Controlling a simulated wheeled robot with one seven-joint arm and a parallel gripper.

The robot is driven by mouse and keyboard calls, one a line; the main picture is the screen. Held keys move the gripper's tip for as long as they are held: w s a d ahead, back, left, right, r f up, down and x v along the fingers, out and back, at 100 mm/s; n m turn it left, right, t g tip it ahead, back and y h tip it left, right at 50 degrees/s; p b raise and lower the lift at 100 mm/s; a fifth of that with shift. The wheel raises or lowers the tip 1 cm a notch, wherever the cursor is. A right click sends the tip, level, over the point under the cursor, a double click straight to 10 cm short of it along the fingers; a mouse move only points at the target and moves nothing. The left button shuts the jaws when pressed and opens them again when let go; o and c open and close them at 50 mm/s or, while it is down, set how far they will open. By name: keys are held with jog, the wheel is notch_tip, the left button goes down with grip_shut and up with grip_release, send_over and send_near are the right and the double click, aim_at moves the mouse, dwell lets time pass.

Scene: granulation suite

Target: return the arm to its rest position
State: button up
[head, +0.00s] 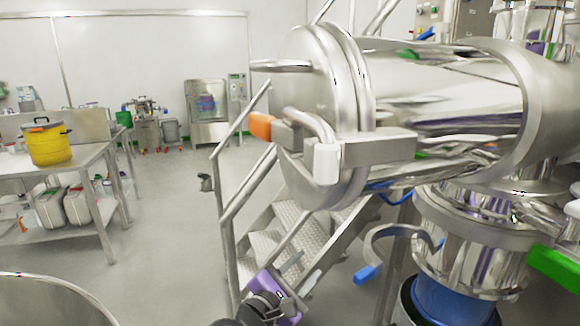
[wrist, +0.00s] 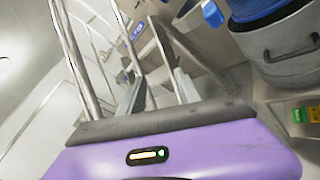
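My gripper (head: 300,268) is low in the middle of the head view, with a purple body and grey fingers. It is in front of the metal steps and left of the blue-handled steel column. In the wrist view my gripper (wrist: 157,82) shows two grey fingers standing apart with nothing visible between them. The gripper is open and empty. My arm behind it is mostly cut off by the bottom edge of the head view.
Metal steps with handrails (head: 228,215) stand close behind the gripper. A large steel vessel (head: 440,95) with an orange-tipped handle overhangs to the right. A steel table (head: 88,160) holds a yellow bucket (head: 48,142) at left. Floor between is clear.

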jog(key=s+a+f+m+t+y, duration=0.2)
jog(key=s+f+m+y, duration=0.15)
jog(key=f+y, duration=0.5)
jog(key=s+d+f+m+y, duration=0.3)
jog(key=s+f+m+y, duration=0.15)
jog(key=s, duration=0.65)
jog(key=s+d+r+m+h, duration=0.1)
jog(key=s+d+m, duration=0.3)
jog(key=s, duration=0.8)
jog(key=s+d+r+m+h, duration=0.1)
jog(key=s+d+m, duration=0.4)
jog(key=s, duration=0.7)
jog(key=s+d+r+m+g+h, duration=0.1)
jog(key=s+d+m, duration=0.4)
jog(key=s, duration=0.7)
jog(key=shift+d+r, duration=0.85)
jog(key=shift+r, duration=0.05)
